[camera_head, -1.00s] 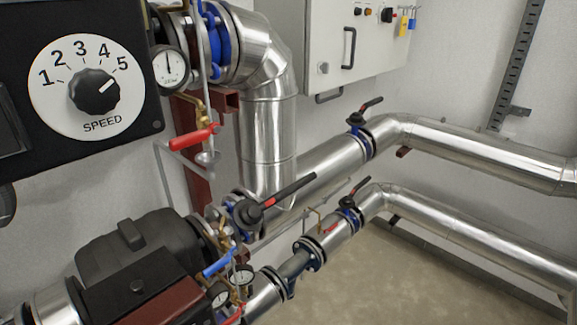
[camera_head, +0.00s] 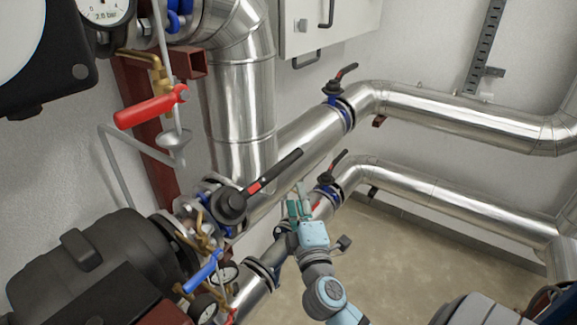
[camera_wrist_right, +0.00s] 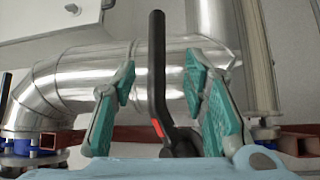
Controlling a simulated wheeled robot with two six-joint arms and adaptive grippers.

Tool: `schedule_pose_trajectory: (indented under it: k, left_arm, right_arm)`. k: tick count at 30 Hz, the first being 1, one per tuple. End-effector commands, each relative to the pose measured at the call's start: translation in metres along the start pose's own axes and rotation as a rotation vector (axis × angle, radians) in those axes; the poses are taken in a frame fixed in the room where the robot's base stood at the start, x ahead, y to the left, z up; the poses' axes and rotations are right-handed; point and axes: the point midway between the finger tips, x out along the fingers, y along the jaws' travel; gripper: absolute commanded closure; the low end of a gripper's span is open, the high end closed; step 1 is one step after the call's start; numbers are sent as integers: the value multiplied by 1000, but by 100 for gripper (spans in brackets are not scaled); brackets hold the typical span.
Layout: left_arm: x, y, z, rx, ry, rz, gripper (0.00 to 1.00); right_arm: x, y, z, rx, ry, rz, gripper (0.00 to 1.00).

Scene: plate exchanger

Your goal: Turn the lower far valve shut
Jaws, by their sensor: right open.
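The lower far valve (camera_head: 327,181) is on the lower silver pipe, just before its bend, beside a blue flange. Its black lever (camera_head: 340,160) slants up to the right. My right gripper (camera_head: 299,198) has teal fingers and is just left of and below that valve in the head view. In the right wrist view its fingers (camera_wrist_right: 158,95) are spread apart. A black lever (camera_wrist_right: 157,70) with a red mark stands upright between them in that view, with gaps on both sides. I cannot tell for certain which valve that lever belongs to. My left gripper is out of view.
A larger valve with a long black lever (camera_head: 278,170) is close on the left. The upper far valve (camera_head: 334,88) is above, on the upper pipe (camera_head: 450,110). A red-handled valve (camera_head: 150,108), gauges and a black pump (camera_head: 85,265) fill the left. Bare floor (camera_head: 420,245) shows at right.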

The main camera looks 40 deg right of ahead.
Motion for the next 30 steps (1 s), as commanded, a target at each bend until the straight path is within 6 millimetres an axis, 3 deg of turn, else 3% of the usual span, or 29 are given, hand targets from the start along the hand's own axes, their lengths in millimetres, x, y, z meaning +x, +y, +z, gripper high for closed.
schedule_pose_trajectory:
  k: [4,12,16,21,29,30]
  left_arm:
    - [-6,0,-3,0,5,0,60]
    - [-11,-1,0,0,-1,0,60]
    - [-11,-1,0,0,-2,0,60]
    - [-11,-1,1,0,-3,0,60]
    - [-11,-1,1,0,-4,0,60]
    - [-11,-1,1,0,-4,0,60]
  right_arm:
    - [25,8,-1,-3,0,11,60]
    - [99,6,-1,0,0,7,60]
    - [124,5,-1,0,0,6,60]
    - [140,5,-1,2,1,6,60]
    - [141,4,-1,2,1,4,60]
    - [141,4,-1,2,1,4,66]
